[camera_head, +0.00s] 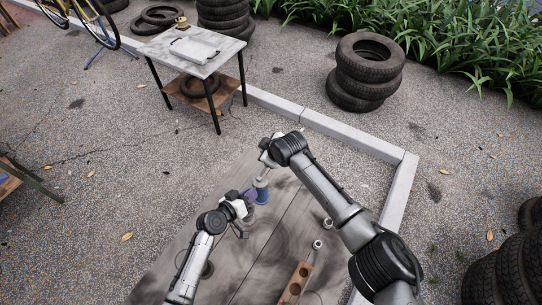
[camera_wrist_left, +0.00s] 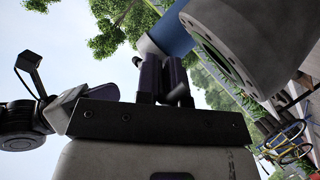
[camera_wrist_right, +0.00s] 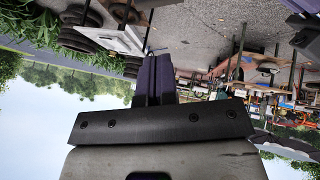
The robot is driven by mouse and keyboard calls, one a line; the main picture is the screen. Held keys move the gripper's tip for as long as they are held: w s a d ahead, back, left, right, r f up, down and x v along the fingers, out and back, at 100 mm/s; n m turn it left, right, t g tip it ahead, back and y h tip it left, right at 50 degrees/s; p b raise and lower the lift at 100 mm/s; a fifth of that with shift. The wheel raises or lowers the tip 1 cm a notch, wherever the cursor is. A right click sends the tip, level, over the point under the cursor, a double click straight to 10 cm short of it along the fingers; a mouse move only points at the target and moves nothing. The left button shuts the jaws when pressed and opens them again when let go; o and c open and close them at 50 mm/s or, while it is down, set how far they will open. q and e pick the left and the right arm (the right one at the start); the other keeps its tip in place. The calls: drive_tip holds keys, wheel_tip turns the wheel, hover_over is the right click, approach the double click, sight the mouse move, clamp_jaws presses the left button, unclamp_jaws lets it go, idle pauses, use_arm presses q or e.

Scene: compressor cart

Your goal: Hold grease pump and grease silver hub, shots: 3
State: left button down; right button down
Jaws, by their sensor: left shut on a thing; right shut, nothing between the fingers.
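The grease pump (camera_head: 262,192) has a blue body and stands above the work surface in the head view. My left gripper (camera_head: 249,196) is shut on it from the left. In the left wrist view, the fingers (camera_wrist_left: 165,68) reach a blue cylinder (camera_wrist_left: 171,36). A large grey cylinder with a ring of holes (camera_wrist_left: 240,48) fills the right of that view; I cannot tell what it is. My right gripper (camera_head: 264,166) is just above the pump. Its fingers (camera_wrist_right: 154,72) are shut and empty in the right wrist view. I cannot make out the silver hub with certainty.
A wooden block with round holes (camera_head: 294,284) and small silver round parts (camera_head: 328,223) lie near my right arm. A marble-topped table (camera_head: 185,50), stacked tyres (camera_head: 366,74) and a kerb (camera_head: 345,137) stand beyond. The gravel ground between them is open.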

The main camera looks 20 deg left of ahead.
drive_tip(key=shift+w+a+f, duration=0.15)
drive_tip(key=shift+a+f, duration=0.15)
drive_tip(key=shift+f, duration=0.1)
drive_tip(key=shift+w+d+f, duration=0.2)
drive_tip(key=shift+f, duration=0.45)
drive_tip(key=shift+w+d+f, duration=0.15)
drive_tip(key=shift+f, duration=0.5)
drive_tip(key=shift+w+d+f, duration=0.2)
drive_tip(key=shift+f, duration=0.45)
